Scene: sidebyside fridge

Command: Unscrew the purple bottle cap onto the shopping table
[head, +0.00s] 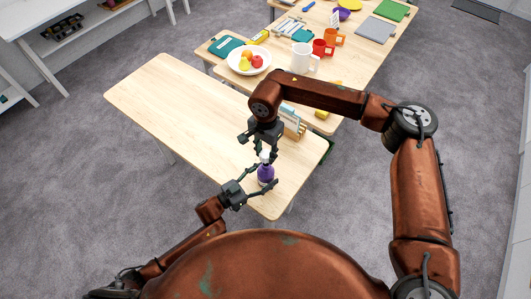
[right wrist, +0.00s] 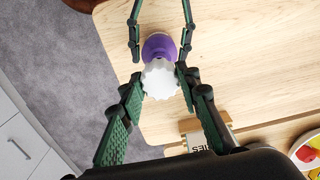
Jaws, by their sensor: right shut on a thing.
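The purple bottle (head: 265,174) with a white cap (head: 264,157) stands upright near the right front corner of the near light-wood table (head: 165,95). In the right wrist view, the white ridged cap (right wrist: 160,78) hides part of the purple bottle body (right wrist: 159,46). My right gripper (head: 268,154) comes from above and is shut on the cap, with its fingers on either side. My left gripper (head: 265,178) reaches in low from the left. Its fingers are spread around the bottle body, with small gaps showing in the right wrist view (right wrist: 161,45).
A wooden holder (head: 294,125) with a card or book stands just behind the bottle. The adjoining table (head: 350,80) carries a fruit plate (head: 249,60), a white pitcher (head: 303,58), red and orange mugs and boards. The left of the near table is clear.

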